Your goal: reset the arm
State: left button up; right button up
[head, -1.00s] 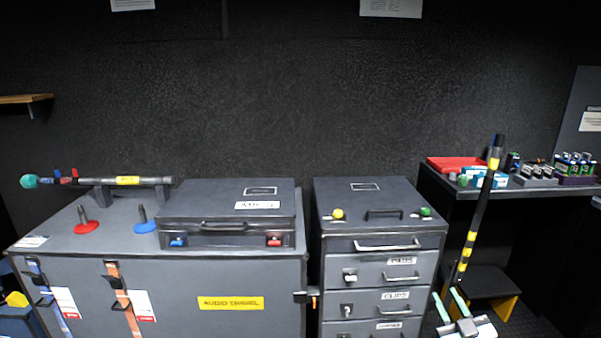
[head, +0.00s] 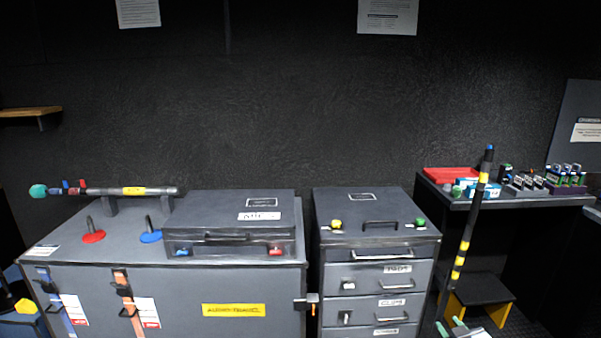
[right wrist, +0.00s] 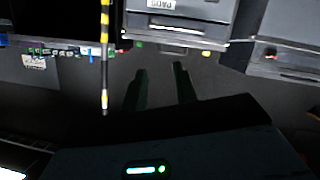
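The rest of my right arm is below the head picture. My left gripper is in neither view.
A black pole with yellow bands (head: 470,225) leans near my right gripper; in the wrist view it is beside the fingers. A drawer cabinet (head: 375,235), a large grey case (head: 150,290), a side table (head: 520,202) and a step stool (head: 480,291) stand around.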

jog(key=s+a+f+g+y, duration=0.1)
jog(key=s+a+f, duration=0.2)
jog(key=s+f, duration=0.25)
jog(key=s+a+f+g, duration=0.1)
jog(key=s+a+f, duration=0.25)
jog(key=s, duration=0.25)
jog(key=s+a+f+g, duration=0.1)
jog(key=s+a+f, duration=0.1)
jog(key=s, duration=0.8)
jog(key=s+a+f+g+y, duration=0.1)
jog(key=s+a+f, duration=0.2)
jog(key=s, duration=0.7)
jog(key=s+a+f+m+g+y, duration=0.1)
jog(key=s+a, duration=0.4)
jog(key=s, duration=0.6)
jog(key=shift+f+g, duration=0.4)
jog(key=shift+f, duration=0.4)
jog(key=shift+s+a, duration=0.1)
